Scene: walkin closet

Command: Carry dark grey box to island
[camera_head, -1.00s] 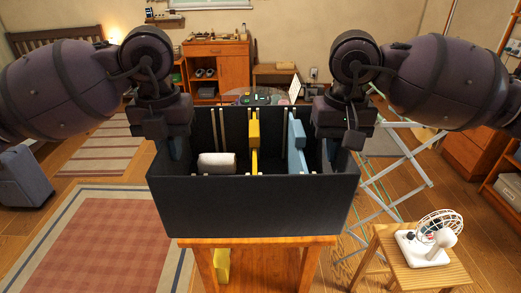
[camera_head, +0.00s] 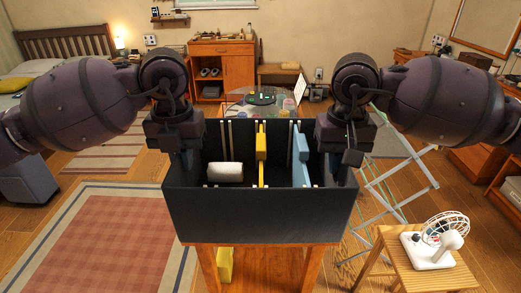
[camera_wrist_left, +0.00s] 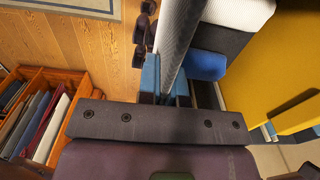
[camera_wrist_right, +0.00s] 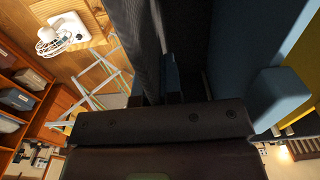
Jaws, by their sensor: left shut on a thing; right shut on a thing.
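The dark grey box (camera_head: 262,215) is in the middle of the head view, upright and open at the top. My left gripper (camera_head: 186,160) is shut on its left wall, and my right gripper (camera_head: 335,165) is shut on its right wall. Inside the box are a white rolled item (camera_head: 225,172), a yellow upright piece (camera_head: 261,155) and a light blue upright piece (camera_head: 300,158). The left wrist view shows the left fingers (camera_wrist_left: 165,85) at the wall; the right wrist view shows the right fingers (camera_wrist_right: 160,82). I cannot identify the island.
A wooden table or stool (camera_head: 208,262) shows below the box; I cannot tell whether they touch. A white fan (camera_head: 436,245) stands on a wooden stool (camera_head: 400,282) at right, near a folding rack (camera_head: 395,195). A round glass table (camera_head: 235,108) is behind. The rug (camera_head: 95,235) at left is clear.

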